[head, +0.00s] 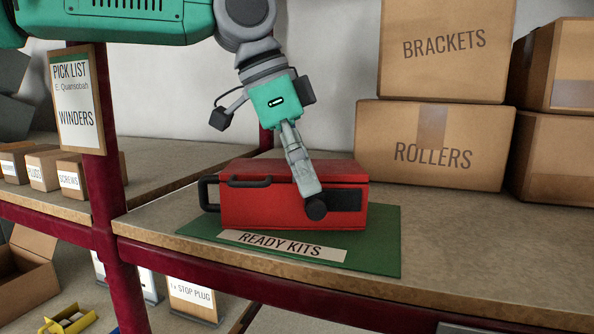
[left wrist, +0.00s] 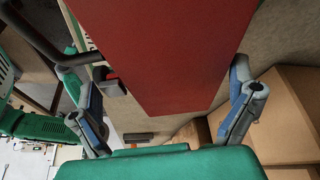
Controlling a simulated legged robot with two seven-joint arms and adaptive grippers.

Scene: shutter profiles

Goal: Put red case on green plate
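The red case (head: 258,209) sits level on the green plate (head: 384,246), its base appearing to rest on it. It has a black handle at its left end and a dark panel at its front right. My left gripper (head: 309,183) comes down over the case from above, with one finger across its front face. The far finger is hidden in the head view. My right gripper is not in view.
A READY KITS label (head: 284,246) lies along the plate's front. Stacked cardboard boxes, ROLLERS (head: 433,170) and BRACKETS (head: 443,75), stand behind to the right. A dark red post (head: 105,200) with a pick list stands at left. The shelf right of the plate is clear.

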